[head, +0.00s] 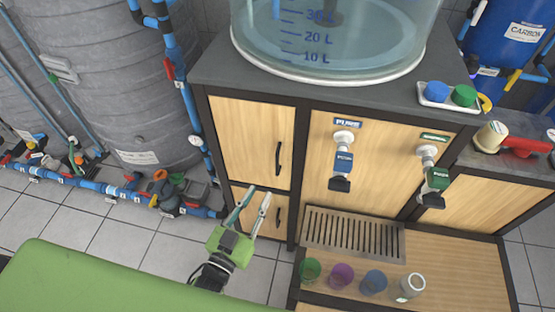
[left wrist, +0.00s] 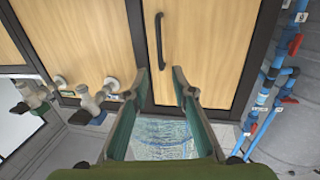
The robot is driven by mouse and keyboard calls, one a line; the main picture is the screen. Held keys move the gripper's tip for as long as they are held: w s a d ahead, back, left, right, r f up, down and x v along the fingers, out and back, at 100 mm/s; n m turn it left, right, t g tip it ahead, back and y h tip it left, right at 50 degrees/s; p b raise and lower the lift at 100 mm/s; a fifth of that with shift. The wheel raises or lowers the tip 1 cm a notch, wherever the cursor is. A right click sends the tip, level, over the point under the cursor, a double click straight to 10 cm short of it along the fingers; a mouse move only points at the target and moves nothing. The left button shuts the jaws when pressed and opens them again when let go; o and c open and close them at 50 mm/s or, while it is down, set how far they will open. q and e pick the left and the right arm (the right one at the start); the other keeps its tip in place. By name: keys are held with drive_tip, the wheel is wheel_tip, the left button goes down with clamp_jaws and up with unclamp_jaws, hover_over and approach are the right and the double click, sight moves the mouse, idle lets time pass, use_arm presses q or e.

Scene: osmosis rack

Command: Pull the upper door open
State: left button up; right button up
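The upper door (head: 245,128) is a pale wood panel in a dark frame on the left of the cabinet. It is shut. Its dark vertical bar handle (head: 278,158) is near the panel's right edge. In the left wrist view, which is upside down, the upper door (left wrist: 205,45) and its handle (left wrist: 160,40) show ahead of the fingers. My left gripper (head: 259,193) is open and empty in front of the cabinet; in the head view it appears below the upper handle. In the wrist view its fingertips (left wrist: 160,76) are apart from the handle. My right gripper is not in view.
A lower door handle (head: 277,217) shows beside my left gripper. Two taps (head: 342,160) stick out to the right, above a drip grate (head: 350,235) and several cups (head: 342,275). A clear tank (head: 335,45) stands on top. Pipes (head: 185,85) run at left.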

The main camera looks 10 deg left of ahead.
sight(277, 173)
use_arm(q)
drive_tip(key=w, duration=0.4)
drive_tip(key=w+d+p, duration=0.1)
drive_tip(key=w, duration=0.3)
drive_tip(key=w+d, duration=0.1)
drive_tip(key=w, duration=0.3)
drive_tip(key=shift+w+d, duration=0.25)
drive_tip(key=shift+w, duration=0.15)
clamp_jaws()
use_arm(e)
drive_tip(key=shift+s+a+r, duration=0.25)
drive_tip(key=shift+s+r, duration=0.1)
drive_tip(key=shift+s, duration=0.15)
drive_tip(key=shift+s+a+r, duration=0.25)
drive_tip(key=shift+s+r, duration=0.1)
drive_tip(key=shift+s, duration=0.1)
